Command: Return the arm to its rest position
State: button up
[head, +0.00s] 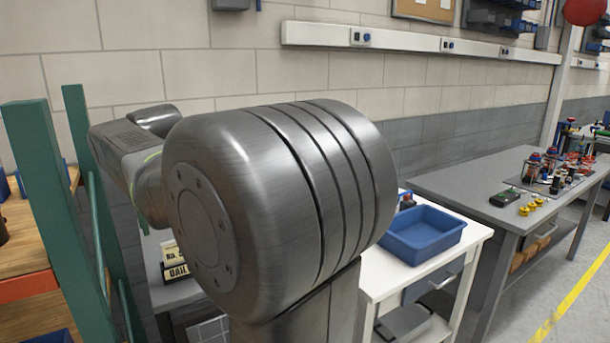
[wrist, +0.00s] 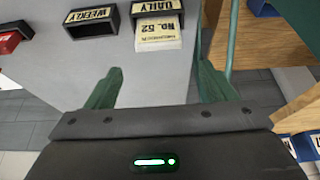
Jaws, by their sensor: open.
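My gripper (wrist: 160,78) shows in the wrist view with its two greenish fingers apart and nothing between them. It is above a grey surface (wrist: 130,80). Beyond the fingertips are a black holder labelled WEEKLY (wrist: 91,24) and a black holder labelled DAILY (wrist: 157,8). A pale card block marked No. 52 (wrist: 158,38) is at the DAILY holder. In the head view my arm's large grey joint fills the middle, and my arm reaches left from it. The gripper's fingers cannot be made out there.
A green rack post (head: 45,190) and wooden shelves (head: 25,235) stand close at left. A blue tray (head: 425,236) is on a white cart (head: 465,258) to the right. A grey workbench (head: 450,187) with several small parts is farther right. A block wall runs behind.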

notch_tip(320, 180, up, 3)
jog(key=shift+w+f+p, duration=0.1)
jog(key=shift+f+p, duration=0.05)
jog(key=shift+p, duration=0.9)
jog(key=shift+r+p, duration=0.65)
jog(key=shift+r, duration=0.15)
